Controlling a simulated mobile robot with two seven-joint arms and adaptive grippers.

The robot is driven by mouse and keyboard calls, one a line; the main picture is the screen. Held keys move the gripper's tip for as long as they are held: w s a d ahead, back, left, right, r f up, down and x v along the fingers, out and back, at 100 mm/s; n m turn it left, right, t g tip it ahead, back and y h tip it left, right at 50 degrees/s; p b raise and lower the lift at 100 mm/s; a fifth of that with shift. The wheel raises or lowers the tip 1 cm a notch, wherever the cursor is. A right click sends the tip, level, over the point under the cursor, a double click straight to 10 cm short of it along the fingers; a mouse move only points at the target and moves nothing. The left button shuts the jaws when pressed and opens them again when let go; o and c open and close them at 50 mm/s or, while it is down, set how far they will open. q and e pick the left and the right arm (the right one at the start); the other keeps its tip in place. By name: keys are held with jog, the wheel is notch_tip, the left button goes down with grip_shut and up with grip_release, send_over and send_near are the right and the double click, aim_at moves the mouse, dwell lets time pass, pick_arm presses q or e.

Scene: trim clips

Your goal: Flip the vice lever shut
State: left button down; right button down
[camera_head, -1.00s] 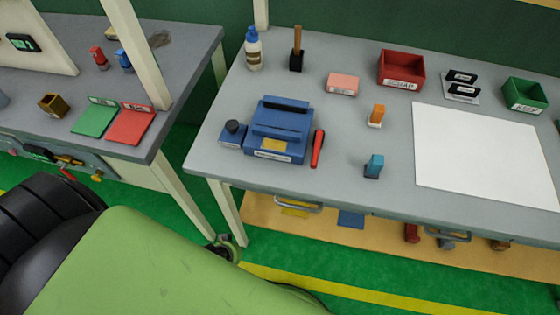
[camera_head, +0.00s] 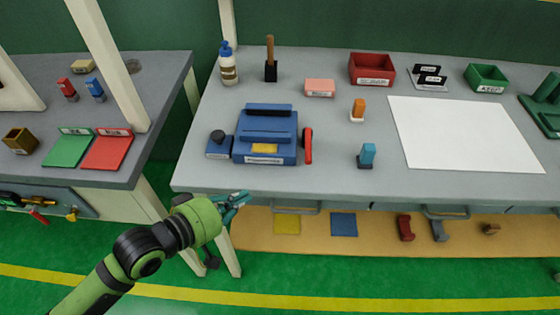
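The blue vice (camera_head: 267,134) sits on the grey workbench (camera_head: 330,178), left of its middle and near the front. Its red lever (camera_head: 308,146) is on the vice's right side and stands roughly upright. A dark round knob (camera_head: 218,137) is on the block at its left. My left gripper (camera_head: 238,203) is at the bench's front edge, below and left of the vice, and touches neither vice nor lever. Its teal fingers are small and overlap, so their opening is unclear. No held object shows. My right gripper is out of view.
An orange clip (camera_head: 358,110) and a blue clip (camera_head: 367,156) stand right of the lever. A white sheet (camera_head: 460,134) covers the bench further right. A glue bottle (camera_head: 228,64) and a wooden-handled tool (camera_head: 270,59) stand behind. A post (camera_head: 110,65) rises at the left bench.

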aim_at(307, 151)
pick_arm(q)
notch_tip(307, 151, up, 5)
jog(key=w+n+t+h, duration=0.1)
jog(key=w+n+h, duration=0.1)
jog(key=n, duration=0.1)
jog(key=shift+w+a+r+n+h, duration=0.2)
jog(key=shift+w+a+n+h, duration=0.1)
jog(key=shift+a+n, duration=0.15)
jog(key=x, duration=0.3)
jog(key=p+x, duration=0.1)
jog(key=x, duration=0.6)
jog(key=shift+w+d+r+p, duration=0.1)
jog(key=shift+r+p, duration=0.15)
jog(key=shift+p, duration=0.1)
jog(key=shift+d+f+p, duration=0.15)
jog(key=shift+d+p, duration=0.1)
jog(key=shift+d, duration=0.35)
jog(key=shift+d+f+p, duration=0.15)
jog(key=shift+d+p, duration=0.1)
jog(key=shift+d, duration=0.35)
jog(key=shift+d+f, duration=0.25)
jog(key=shift+d, duration=0.4)
